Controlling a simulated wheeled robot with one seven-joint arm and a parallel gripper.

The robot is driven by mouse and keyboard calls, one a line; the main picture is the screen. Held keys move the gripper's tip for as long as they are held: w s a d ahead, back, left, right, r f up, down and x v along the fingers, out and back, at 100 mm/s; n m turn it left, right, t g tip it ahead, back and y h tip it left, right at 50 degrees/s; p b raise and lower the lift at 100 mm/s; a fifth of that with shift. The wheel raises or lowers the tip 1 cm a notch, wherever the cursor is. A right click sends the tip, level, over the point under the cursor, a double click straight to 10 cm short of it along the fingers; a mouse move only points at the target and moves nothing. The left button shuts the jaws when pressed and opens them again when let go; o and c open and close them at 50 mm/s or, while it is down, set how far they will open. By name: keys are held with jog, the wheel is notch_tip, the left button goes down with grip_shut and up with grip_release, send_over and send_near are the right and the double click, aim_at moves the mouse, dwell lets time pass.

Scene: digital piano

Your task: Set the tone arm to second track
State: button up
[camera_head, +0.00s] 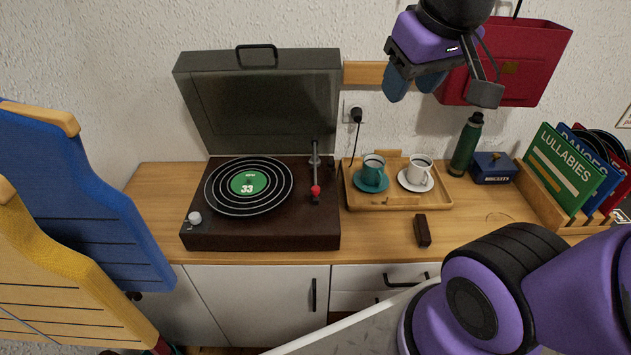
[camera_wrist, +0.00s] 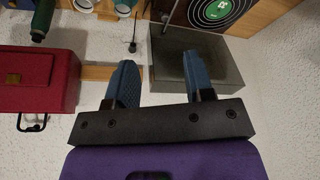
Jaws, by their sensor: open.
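A record player (camera_head: 262,230) with its lid up stands on the wooden cabinet top. The tone arm (camera_head: 315,168) is on the right side of the deck, apart from the record, with a red tip (camera_head: 315,190) towards the front. My gripper (camera_head: 413,85) is high above the cabinet, right of the raised lid (camera_head: 262,100). Its two blue fingers (camera_wrist: 158,80) are apart with nothing between them.
A wooden tray (camera_head: 375,203) with a teal cup and a white cup stands right of the player. A record rack (camera_head: 545,205) stands at the right. A dark block (camera_head: 422,231) lies in front.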

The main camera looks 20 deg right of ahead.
jog(key=w+a+f+n+g, duration=0.2)
jog(key=w+a+f, duration=0.1)
jog(key=w+f, duration=0.65)
jog(key=n+g, duration=0.2)
jog(key=g, duration=0.1)
send_over(316, 188)
notch_tip(316, 188, down, 12)
notch_tip(316, 188, down, 11)
jog(key=shift+w+r, duration=0.1)
